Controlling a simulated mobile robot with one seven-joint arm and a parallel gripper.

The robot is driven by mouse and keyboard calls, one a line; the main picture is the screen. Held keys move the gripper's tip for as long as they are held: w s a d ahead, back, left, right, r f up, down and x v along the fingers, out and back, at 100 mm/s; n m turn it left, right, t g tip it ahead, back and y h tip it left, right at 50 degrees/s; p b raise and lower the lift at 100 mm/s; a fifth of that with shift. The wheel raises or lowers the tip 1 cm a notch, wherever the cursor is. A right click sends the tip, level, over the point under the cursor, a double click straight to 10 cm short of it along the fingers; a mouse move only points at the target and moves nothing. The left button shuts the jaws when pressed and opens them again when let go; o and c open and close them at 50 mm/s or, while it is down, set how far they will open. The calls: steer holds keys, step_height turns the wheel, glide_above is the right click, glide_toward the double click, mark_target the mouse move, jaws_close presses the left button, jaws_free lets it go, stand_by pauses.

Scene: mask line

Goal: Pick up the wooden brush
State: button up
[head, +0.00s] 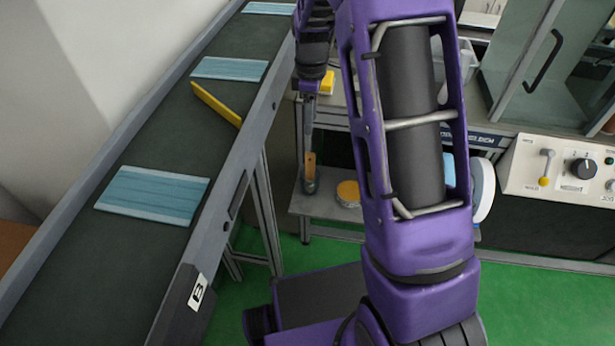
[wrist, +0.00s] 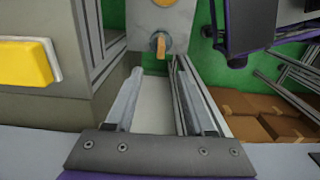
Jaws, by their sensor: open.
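The wooden brush (head: 310,168) has an orange-brown handle and a dark rounded end. It is on or just above a low grey shelf (head: 325,210) beside the conveyor; the head view does not show clearly whether it stands or leans. In the wrist view the brush (wrist: 158,44) shows small and far off, beyond the fingertips and roughly between them. My gripper (wrist: 158,70) is open and empty, with its fingers pointing down towards the shelf. In the head view my gripper (head: 309,125) is seen edge-on above the brush and partly overlaps it.
The conveyor (head: 75,265) with blue masks (head: 152,195) and a yellow bar (head: 217,104) runs along the left. A yellow-topped block (wrist: 25,63) is beside my gripper. Cardboard boxes (wrist: 238,102) are at right.

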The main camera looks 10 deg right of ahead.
mark_target(311, 153)
step_height(311, 153, down, 11)
steer(key=shift+d+f+b, duration=0.1)
steer(key=shift+f+b, duration=0.05)
steer(key=shift+b, duration=0.55)
step_height(311, 153, down, 5)
steer(key=shift+s+f+b, duration=0.1)
steer(key=shift+f+b, duration=0.05)
steer(key=shift+b, duration=0.2)
jaws_close()
